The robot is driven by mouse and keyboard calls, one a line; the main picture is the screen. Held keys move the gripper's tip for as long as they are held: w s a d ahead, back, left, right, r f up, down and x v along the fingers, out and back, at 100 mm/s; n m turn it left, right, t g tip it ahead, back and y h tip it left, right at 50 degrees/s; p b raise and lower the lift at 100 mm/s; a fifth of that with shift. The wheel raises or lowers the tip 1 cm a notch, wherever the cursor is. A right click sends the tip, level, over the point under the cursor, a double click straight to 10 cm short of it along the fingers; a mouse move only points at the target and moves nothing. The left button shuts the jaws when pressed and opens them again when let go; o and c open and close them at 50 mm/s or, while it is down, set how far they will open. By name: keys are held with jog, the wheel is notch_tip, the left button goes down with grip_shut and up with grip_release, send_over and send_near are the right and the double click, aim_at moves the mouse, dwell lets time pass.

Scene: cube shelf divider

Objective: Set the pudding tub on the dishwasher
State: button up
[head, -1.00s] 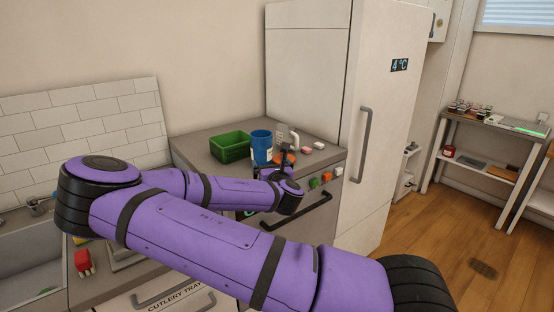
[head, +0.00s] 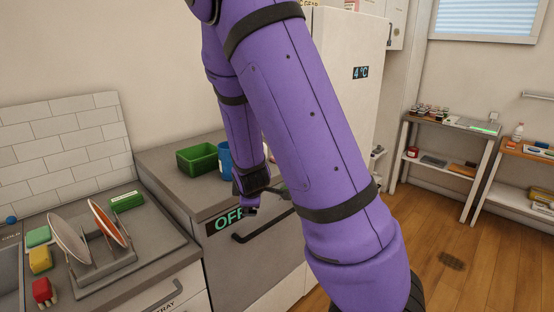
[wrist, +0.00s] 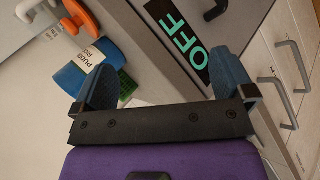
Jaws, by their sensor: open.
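The blue pudding tub (head: 225,160) stands on the grey top above the front with the OFF display, beside a green bin. In the wrist view the tub (wrist: 72,80) shows a white label beginning "PUDD". My arm hides part of it in the head view. My gripper (wrist: 165,80) is open and empty, with its blue fingers spread wide. The tub lies apart from them, beyond the left finger. The dishwasher (head: 218,255) has a dark handle, and its OFF display also shows in the wrist view (wrist: 185,45). My gripper (head: 250,208) is in front of it, partly hidden.
A green bin (head: 197,158) sits left of the tub. An orange item (wrist: 85,14) and a white handled item (wrist: 38,12) stand near the tub. A dish rack (head: 100,265) with plates is on the left counter. The fridge (head: 350,45) stands behind my arm.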

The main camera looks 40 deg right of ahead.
jog(key=s+a+r+m+g+y, duration=0.1)
jog(key=s+a+r+m+y, duration=0.3)
jog(key=r, duration=0.4)
jog(key=s+a+r+m+y, duration=0.1)
jog(key=s+a+r+m, duration=0.1)
jog(key=s+a+r, duration=0.4)
jog(key=s+a+r+m, duration=0.1)
jog(key=s+r+m, duration=0.1)
jog(key=s+r, duration=0.3)
jog(key=s+a+r+m, duration=0.1)
jog(key=s+r, duration=0.4)
jog(key=s, duration=0.5)
jog(key=shift+s+a+r+m+g, duration=0.2)
jog(key=shift+s+a+m+g, duration=0.2)
jog(key=shift+m, duration=0.2)
jog(key=shift+w+d, duration=0.1)
